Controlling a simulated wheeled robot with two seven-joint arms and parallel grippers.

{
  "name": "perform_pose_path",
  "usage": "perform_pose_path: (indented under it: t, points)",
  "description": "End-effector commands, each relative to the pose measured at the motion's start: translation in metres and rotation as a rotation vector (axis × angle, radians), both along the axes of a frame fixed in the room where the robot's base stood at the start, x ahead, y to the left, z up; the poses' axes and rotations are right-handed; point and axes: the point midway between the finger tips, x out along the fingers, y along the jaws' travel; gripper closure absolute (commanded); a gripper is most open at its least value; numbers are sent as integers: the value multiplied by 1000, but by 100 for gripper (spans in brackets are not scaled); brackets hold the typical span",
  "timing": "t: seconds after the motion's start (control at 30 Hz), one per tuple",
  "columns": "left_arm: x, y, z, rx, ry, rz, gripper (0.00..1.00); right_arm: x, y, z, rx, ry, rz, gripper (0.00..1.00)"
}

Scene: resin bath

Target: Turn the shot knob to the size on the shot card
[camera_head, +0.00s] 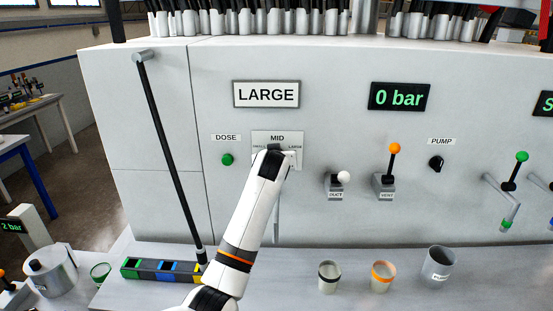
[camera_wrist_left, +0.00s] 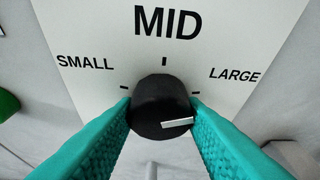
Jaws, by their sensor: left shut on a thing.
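The shot card (camera_head: 266,94) on the machine's front reads LARGE. Below it is the knob's dial plate (camera_head: 291,136), with SMALL at left, MID on top and LARGE at right in the left wrist view. The black shot knob (camera_wrist_left: 160,100) sits between the teal fingers of my left gripper (camera_wrist_left: 162,118), which is shut on it. In the head view my left arm hides most of the knob and part of the plate. My right gripper is not in view.
Left of the plate is a green DOSE button (camera_head: 227,160). To the right are the white-knobbed DUCT lever (camera_head: 343,177), the orange-knobbed VENT lever (camera_head: 393,149) and the PUMP knob (camera_head: 436,163). A display (camera_head: 399,96) reads 0 bar. Cups (camera_head: 329,277) stand on the ledge below.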

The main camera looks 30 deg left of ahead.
Motion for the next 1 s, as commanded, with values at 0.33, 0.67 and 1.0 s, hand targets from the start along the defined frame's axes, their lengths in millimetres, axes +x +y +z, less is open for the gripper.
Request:
perform_pose_path:
  t: [0.33, 0.67, 1.0]
  points:
    - [0, -1, -5, 125, 89, 0, 86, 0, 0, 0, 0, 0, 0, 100]
    - [0, -1, -6, 149, 108, -1, 86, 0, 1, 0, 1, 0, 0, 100]
    - [0, -1, -6, 148, 106, -1, 48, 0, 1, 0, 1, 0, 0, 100]
